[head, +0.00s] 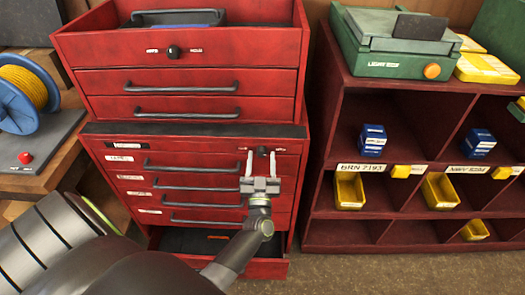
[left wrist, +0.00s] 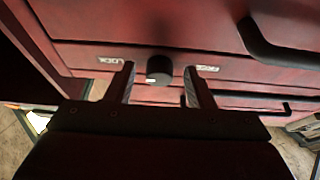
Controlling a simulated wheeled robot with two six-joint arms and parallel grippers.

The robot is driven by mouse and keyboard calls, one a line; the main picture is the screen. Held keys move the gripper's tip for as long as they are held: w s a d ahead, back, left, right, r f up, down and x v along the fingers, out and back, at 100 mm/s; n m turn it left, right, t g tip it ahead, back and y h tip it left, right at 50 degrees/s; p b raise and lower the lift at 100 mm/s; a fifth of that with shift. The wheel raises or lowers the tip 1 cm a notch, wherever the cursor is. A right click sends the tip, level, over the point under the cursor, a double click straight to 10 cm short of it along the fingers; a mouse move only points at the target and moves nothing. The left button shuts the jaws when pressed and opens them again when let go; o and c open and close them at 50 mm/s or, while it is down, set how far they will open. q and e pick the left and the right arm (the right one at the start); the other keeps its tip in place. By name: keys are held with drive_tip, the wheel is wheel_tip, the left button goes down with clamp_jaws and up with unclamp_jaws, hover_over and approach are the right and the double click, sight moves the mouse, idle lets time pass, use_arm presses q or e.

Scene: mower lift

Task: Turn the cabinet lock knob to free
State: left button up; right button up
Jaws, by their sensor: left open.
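The red cabinet (head: 112,150) stands ahead in the head view. Its lock knob (head: 262,151) is small and dark, near the top right of the lower section. In the left wrist view the knob (left wrist: 159,70) is black and round, with a short pale mark at its lower left. The LOCK label (left wrist: 107,60) lies left of it there, the FREE label (left wrist: 208,68) right. My left gripper (head: 260,160) is open, its fingers on either side of the knob; I see gaps, no clear contact. It also shows in the left wrist view (left wrist: 159,77). My right gripper is out of view.
The bottom drawer (head: 265,268) stands open below my left arm, with a small orange item inside. Drawer handles (head: 190,166) stick out left of the gripper. A second knob (head: 173,51) sits on the upper chest. A red shelf (head: 318,190) with bins stands at right.

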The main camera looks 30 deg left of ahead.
use_arm(q)
drive_tip(key=shift+r, duration=0.15)
drive_tip(key=shift+c, duration=0.3)
drive_tip(key=c, duration=0.9)
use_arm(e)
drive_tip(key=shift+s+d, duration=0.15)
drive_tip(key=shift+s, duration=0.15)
